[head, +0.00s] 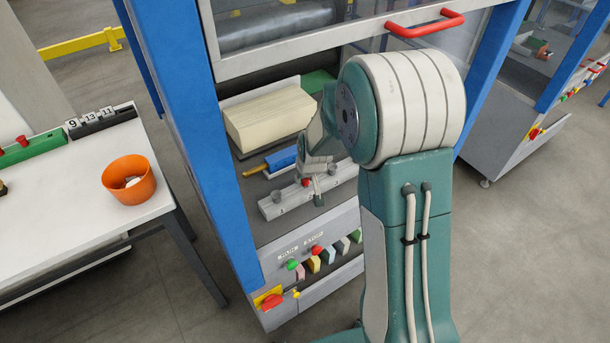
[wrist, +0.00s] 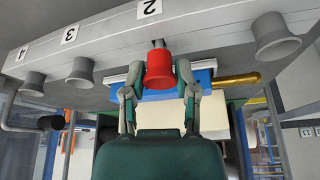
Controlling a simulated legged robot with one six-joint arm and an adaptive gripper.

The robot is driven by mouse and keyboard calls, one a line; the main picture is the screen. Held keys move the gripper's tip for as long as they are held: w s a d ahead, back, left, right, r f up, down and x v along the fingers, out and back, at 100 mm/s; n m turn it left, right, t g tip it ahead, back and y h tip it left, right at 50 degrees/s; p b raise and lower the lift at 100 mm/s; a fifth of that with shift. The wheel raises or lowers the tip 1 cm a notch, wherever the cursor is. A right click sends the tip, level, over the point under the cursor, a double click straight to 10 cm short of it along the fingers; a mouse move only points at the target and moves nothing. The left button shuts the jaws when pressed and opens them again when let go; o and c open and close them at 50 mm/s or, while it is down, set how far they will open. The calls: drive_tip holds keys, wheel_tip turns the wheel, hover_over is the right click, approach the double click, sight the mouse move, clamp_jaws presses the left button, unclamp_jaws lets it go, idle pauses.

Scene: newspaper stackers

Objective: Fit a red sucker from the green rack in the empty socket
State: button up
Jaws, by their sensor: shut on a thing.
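The red sucker (wrist: 160,70) is between the fingers of my gripper (wrist: 160,88), which is shut on it. In the head view the sucker (head: 306,182) shows as a small red spot at my gripper (head: 312,188), over the grey bar (head: 272,211). In the wrist view the bar (wrist: 108,48) runs across the top with upside-down labels 2, 3 and 4. A short stub (wrist: 158,43) at label 2 lines up with the sucker; I cannot tell whether they touch. Grey suckers sit on either side. The green rack (head: 45,148) is on the white table at left, with a red sucker (head: 22,140).
An orange bin (head: 128,182) stands on the white table (head: 80,210). Behind the bar lie a blue block (head: 281,160) with a yellow handle (head: 254,171) and a paper stack (head: 268,122). Blue posts (head: 205,150) frame the machine opening. Coloured buttons (head: 313,263) line its front.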

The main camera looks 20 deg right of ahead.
drive_tip(key=shift+f, duration=0.55)
drive_tip(key=o, duration=0.9)
drive_tip(key=v, duration=1.1)
drive_tip(key=shift+s+r, duration=0.2)
drive_tip(key=shift+r, duration=0.1)
drive_tip(key=s+r, duration=0.6)
drive_tip(key=s, duration=0.5)
drive_tip(key=s+r+t, duration=0.1)
drive_tip(key=s+r, duration=0.6)
drive_tip(key=s, duration=0.5)
drive_tip(key=shift+r+m, duration=0.2)
drive_tip(key=shift+m, duration=0.1)
